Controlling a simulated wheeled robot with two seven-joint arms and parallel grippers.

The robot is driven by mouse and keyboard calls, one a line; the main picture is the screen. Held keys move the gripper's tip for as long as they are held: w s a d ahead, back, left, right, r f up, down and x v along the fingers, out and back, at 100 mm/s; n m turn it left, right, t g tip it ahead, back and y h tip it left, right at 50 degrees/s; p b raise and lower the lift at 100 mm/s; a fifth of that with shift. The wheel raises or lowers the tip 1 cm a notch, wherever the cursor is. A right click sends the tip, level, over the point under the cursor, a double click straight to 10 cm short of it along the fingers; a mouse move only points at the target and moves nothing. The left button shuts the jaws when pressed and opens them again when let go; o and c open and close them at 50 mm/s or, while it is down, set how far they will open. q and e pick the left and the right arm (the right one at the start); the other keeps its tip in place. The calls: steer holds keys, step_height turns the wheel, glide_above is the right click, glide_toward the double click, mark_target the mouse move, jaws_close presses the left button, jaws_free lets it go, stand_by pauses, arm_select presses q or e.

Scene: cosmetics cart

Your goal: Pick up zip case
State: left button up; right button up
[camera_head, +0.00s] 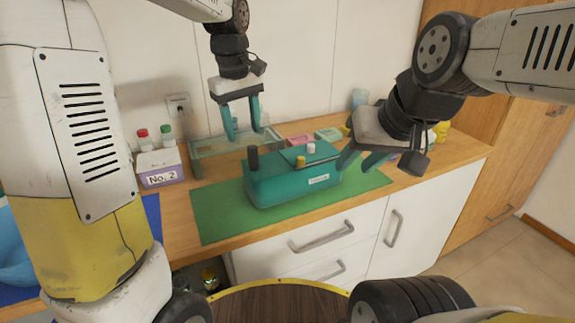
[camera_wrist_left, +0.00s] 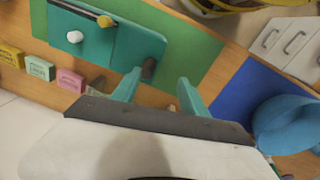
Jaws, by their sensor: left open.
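The teal case (camera_head: 285,187), with a white label on its front, sits on a green mat (camera_head: 217,218). A dark cylinder, a yellow-topped item and a white-topped item show at its top. The case also shows in the left wrist view (camera_wrist_left: 132,47). My left gripper (camera_head: 243,122) is open and empty, pointing down above and behind the case's left part. In the left wrist view its fingers (camera_wrist_left: 158,92) are apart, with the case beyond them. My right gripper (camera_head: 362,160) has its fingers apart beside the case's right end; I cannot tell whether it touches.
A clear greenish stand (camera_head: 207,150) is behind the case. A white box marked No. 2 (camera_head: 160,173) holds red- and green-capped bottles at left. Small pink (camera_head: 299,140) and green (camera_head: 328,134) boxes stand behind. A blue bowl (camera_wrist_left: 285,125) lies on a blue mat (camera_wrist_left: 240,97).

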mark_target(253, 147)
arm_select(q)
steer(key=shift+n+g+y, duration=0.3)
steer(key=shift+n+g, duration=0.1)
steer(key=shift+n, duration=0.2)
steer(key=w+d+f, duration=0.1)
steer(key=w+f, duration=0.1)
steer(key=w, duration=0.1)
steer(key=shift+d+f, duration=0.3)
steer(key=shift+d, duration=0.1)
step_height(253, 147, down, 8)
steer(key=shift+w+r, duration=0.1)
steer(key=shift+r, duration=0.1)
steer(key=shift+c, duration=0.4)
jaws_close()
